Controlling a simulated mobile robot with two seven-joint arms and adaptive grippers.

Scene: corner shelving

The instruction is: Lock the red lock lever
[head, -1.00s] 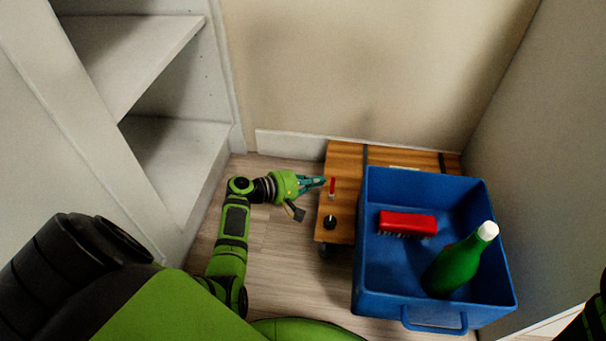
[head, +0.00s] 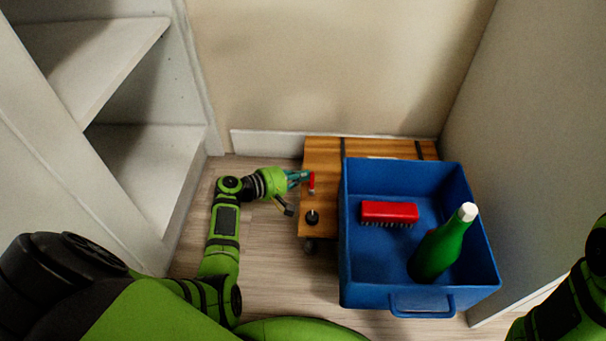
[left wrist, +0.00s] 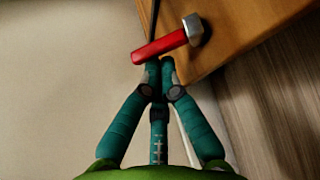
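The red lock lever (head: 312,183) stands at the left end of a wooden board platform (head: 320,153). In the left wrist view the lever (left wrist: 160,47) is a red bar with a silver block at one end, by the wood's edge. My left gripper (head: 301,178) is just left of the lever. In the left wrist view its teal fingertips (left wrist: 160,70) are drawn together right at the lever's red bar, with nothing seen between them. Whether they touch it, I cannot tell. My right arm shows at the right edge; its gripper is out of view.
A blue crate (head: 370,299) on the platform's right holds a red brush (head: 389,212) and a green bottle (head: 437,250). A dark knob (head: 312,217) is in front of the lever. White shelves (head: 150,170) stand left; walls close the back and right.

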